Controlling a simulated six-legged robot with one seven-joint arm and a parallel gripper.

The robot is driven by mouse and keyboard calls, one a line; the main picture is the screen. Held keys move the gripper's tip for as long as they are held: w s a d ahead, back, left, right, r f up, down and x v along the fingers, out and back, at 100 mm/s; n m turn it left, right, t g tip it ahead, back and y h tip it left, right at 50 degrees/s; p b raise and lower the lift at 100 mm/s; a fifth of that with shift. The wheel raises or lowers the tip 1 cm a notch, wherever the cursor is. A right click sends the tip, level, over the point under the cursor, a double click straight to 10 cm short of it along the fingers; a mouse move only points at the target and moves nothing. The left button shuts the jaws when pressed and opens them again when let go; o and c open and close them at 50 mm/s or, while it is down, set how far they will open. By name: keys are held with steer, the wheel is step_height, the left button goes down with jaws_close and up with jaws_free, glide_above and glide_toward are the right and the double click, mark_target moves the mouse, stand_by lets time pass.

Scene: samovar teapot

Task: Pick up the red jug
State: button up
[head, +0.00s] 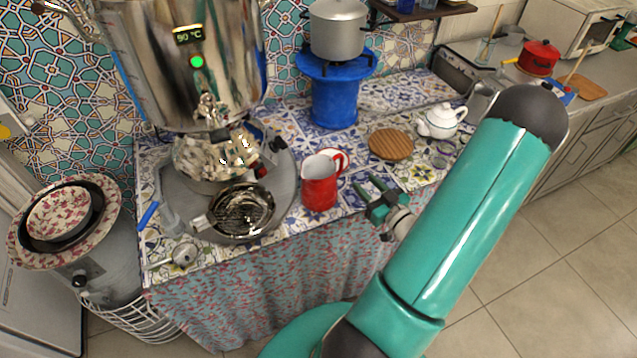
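The red jug (319,186) stands upright on the tiled counter, near its front edge. It has a white-grey inside and a handle toward the upper right. My gripper (367,190) is to the right of the jug, with its two green fingers pointing left toward it. The fingers are spread with a gap between them, and nothing shows in the gap. The gripper looks apart from the jug. My teal arm covers part of the counter on the right.
A large metal samovar (190,70) stands left of the jug on a round tray (285,185), with a strainer (243,211) in front. A wooden board (391,144), a white teapot (441,121) and a blue stand (335,98) with a pot (338,30) are behind.

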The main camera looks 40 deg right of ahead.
steer(key=w, duration=0.2)
steer(key=w+d, duration=0.1)
steer(key=w, duration=0.2)
steer(key=shift+w, duration=0.15)
steer(key=shift+w+d+r, duration=0.1)
steer(key=shift+w+d, duration=0.05)
steer(key=shift+w, duration=1.25)
steer(key=shift+w+d, duration=0.15)
steer(key=shift+w, duration=1.2)
jaws_close()
